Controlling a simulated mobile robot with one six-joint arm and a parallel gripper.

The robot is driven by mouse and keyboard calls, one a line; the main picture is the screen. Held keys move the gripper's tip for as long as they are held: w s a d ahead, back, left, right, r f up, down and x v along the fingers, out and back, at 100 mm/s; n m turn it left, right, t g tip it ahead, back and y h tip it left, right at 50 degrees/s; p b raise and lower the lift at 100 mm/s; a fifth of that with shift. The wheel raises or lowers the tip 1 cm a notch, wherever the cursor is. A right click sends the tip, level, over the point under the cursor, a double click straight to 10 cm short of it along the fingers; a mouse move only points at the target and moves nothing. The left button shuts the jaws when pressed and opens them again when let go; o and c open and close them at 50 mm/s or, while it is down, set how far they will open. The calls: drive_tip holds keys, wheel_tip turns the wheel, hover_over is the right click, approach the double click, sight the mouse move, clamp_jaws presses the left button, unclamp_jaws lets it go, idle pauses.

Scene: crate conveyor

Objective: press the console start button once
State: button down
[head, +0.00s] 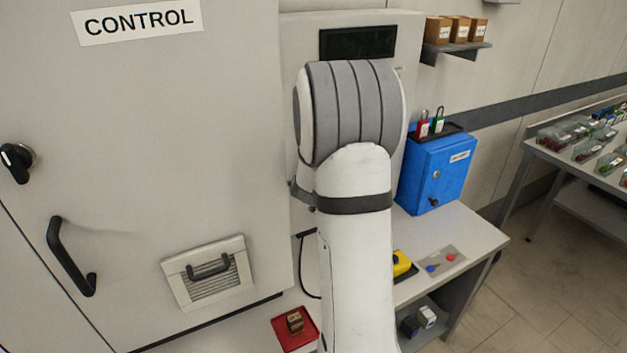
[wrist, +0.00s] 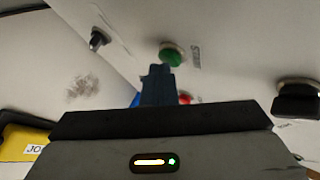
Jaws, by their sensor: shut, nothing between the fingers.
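The console (head: 300,30) stands behind my arm in the head view, with a dark screen (head: 357,42) at its top. My arm hides its buttons and my gripper there. In the wrist view the green button (wrist: 172,53) sits on the pale console panel, with a small label beside it that I cannot read. My gripper (wrist: 160,70) is shut and empty, its fingertips just below the green button in the picture. I cannot tell whether they touch it. A red button (wrist: 185,98) shows partly behind the fingers.
A black knob (wrist: 298,97) and a small dark switch (wrist: 98,38) flank the buttons. A yellow box (wrist: 20,145) is at lower left. In the head view, a blue lockbox (head: 437,172) stands on the bench right of my arm; the CONTROL cabinet (head: 150,130) fills the left.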

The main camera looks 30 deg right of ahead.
idle(0.4)
drive_tip(key=shift+s+b, duration=0.65)
drive_tip(key=shift+s, duration=0.15)
drive_tip(key=s+b, duration=0.3)
drive_tip(key=s, duration=0.2)
drive_tip(key=shift+a, duration=0.2)
idle(0.5)
drive_tip(key=shift+s+f, duration=0.1)
